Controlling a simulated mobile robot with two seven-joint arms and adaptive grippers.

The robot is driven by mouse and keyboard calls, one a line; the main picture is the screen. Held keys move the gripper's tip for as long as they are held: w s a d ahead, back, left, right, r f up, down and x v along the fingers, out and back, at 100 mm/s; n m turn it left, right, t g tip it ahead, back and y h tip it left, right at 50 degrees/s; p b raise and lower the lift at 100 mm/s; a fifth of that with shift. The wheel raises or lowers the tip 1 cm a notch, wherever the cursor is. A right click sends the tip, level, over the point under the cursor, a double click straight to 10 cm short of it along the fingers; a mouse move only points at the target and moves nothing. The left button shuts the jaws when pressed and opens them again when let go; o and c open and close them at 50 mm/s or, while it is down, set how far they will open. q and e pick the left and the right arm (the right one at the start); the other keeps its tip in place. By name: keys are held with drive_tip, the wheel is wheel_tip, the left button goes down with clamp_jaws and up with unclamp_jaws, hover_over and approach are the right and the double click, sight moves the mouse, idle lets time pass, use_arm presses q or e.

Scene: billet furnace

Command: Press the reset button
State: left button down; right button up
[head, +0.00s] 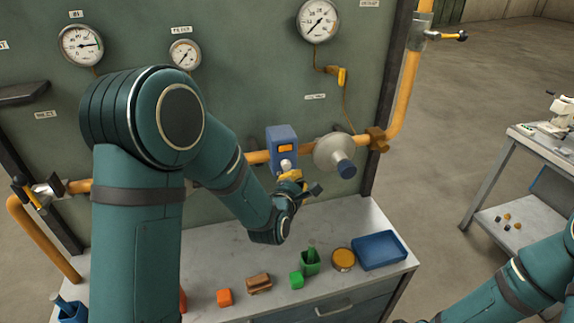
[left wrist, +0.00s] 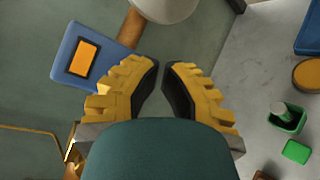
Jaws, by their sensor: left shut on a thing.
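A blue box (head: 283,147) with an orange rectangle on its front sits on the orange pipe at the panel. A pale, rounded piece (head: 287,165) shows just below the orange rectangle. I cannot read which part is the reset button. My left gripper (head: 291,176) has yellow fingers and is close below and in front of the box. In the left wrist view the box (left wrist: 84,52) lies left of the fingertips. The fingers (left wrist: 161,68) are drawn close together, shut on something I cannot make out. My right gripper is out of view.
A grey valve body (head: 331,153) with a blue knob stands right of the box on the pipe. Gauges (head: 318,20) hang above. The bench below holds small blocks, a green cup (head: 310,263), a round tin (head: 344,259) and a blue tray (head: 379,236).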

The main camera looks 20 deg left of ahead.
use_arm(q)
drive_tip(key=shift+w+a+f, duration=0.1)
drive_tip(key=shift+w+a, duration=0.45)
drive_tip(key=shift+w, duration=0.2)
drive_tip(key=shift+b, duration=0.35)
idle(0.6)
drive_tip(key=shift+w+a+b, duration=0.25)
drive_tip(key=shift+w+b, duration=0.1)
drive_tip(key=shift+b, duration=0.15)
drive_tip(key=shift+w+a+b, duration=0.3)
drive_tip(key=shift+w+b, duration=0.15)
idle(0.9)
idle(0.4)
drive_tip(key=shift+s+d+b, duration=0.55)
drive_tip(key=shift+s, duration=0.25)
